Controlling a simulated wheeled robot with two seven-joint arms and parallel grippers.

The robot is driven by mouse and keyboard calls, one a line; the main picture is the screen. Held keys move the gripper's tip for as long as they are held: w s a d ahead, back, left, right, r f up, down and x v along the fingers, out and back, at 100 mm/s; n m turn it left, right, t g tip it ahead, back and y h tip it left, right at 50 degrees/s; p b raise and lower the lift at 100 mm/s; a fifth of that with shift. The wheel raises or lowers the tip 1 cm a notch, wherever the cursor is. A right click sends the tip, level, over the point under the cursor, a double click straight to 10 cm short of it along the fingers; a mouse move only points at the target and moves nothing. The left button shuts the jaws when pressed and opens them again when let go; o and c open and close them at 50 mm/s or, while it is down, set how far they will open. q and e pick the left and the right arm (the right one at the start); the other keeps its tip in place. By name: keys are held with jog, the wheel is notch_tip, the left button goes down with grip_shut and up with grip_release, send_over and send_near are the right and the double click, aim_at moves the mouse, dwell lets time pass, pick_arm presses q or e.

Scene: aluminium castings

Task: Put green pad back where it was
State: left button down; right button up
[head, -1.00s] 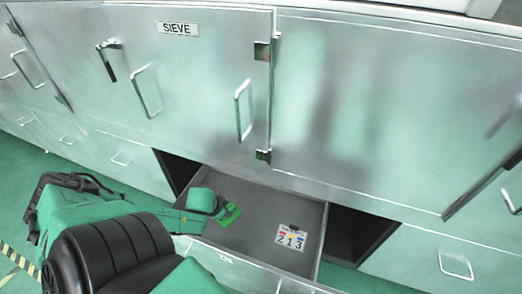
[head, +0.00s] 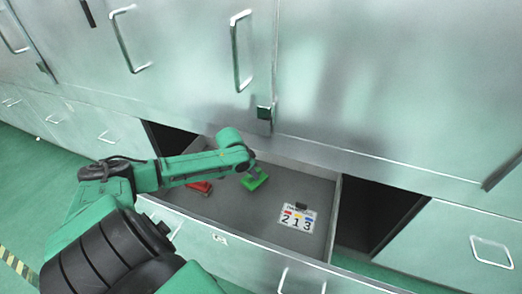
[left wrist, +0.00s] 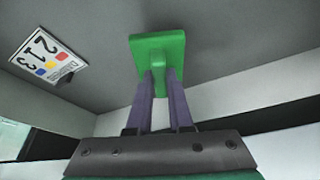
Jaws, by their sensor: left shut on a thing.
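The green pad (head: 256,181) is a flat green plate with a small raised grip, over the floor of the open drawer (head: 245,211), near its back wall. I cannot tell whether it touches the drawer floor. My left gripper (head: 251,170) reaches into the drawer from the left and is shut on the pad. In the left wrist view, two purple fingers (left wrist: 159,76) pinch the grip of the green pad (left wrist: 172,50). My right gripper is not in view.
A red thing (head: 201,187) lies at the drawer's left, partly behind my left arm. A card marked 213 (head: 296,218) with a small dark piece (head: 301,206) lies at the right. Steel cabinet doors (head: 180,60) rise behind the drawer, and dark openings flank it.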

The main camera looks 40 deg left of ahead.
aim_at(259, 169)
pick_arm(q)
jog(key=w, duration=0.4)
jog(key=shift+w+d+f, duration=0.1)
jog(key=shift+w+d, duration=0.1)
jog(key=shift+d, duration=0.05)
jog(key=shift+f+b, duration=0.35)
jog(key=shift+f, duration=1.25)
jog(key=shift+f, duration=0.1)
jog(key=c, duration=0.8)
grip_release()
jog(key=p+v, duration=0.3)
jog(key=v, duration=0.9)
jog(key=shift+a, duration=0.1)
